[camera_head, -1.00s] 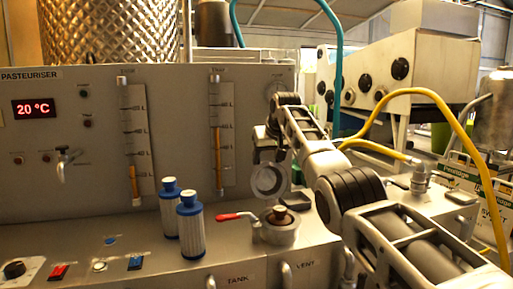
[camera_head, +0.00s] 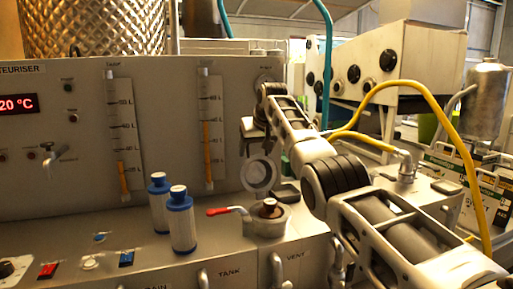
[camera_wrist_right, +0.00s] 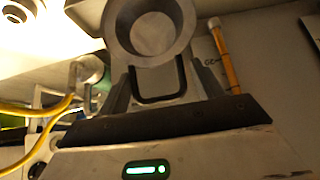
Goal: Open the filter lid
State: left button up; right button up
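The filter lid (camera_head: 258,176) is a round grey metal cap standing raised on edge, its hollow inner side towards me. It sits just above and behind the round filter housing (camera_head: 264,224), whose mouth is uncovered and shows a brown piece inside. My right gripper (camera_head: 256,132) is just above the lid. In the right wrist view the lid (camera_wrist_right: 150,38) is ahead of the gripper (camera_wrist_right: 165,82), with a dark U-shaped loop between its spread fingers. The fingers look open; contact with the loop is unclear. My left gripper is not in view.
Two blue-and-white filter cartridges (camera_head: 181,225) stand left of the housing. A red-handled valve (camera_head: 222,211) sticks out beside it. The grey pasteuriser panel (camera_head: 60,95) rises behind. A yellow hose (camera_head: 436,95) arches on the right beyond my arm.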

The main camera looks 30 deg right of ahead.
jog(key=shift+s+r, duration=0.1)
jog(key=shift+s, duration=0.05)
pick_arm(q)
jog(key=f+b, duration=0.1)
jog(key=b, duration=0.2)
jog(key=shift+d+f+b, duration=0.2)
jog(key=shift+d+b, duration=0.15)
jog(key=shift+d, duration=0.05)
pick_arm(e)
jog(key=v, duration=1.5)
jog(key=shift+r, duration=0.3)
jog(key=shift+s+a, duration=0.1)
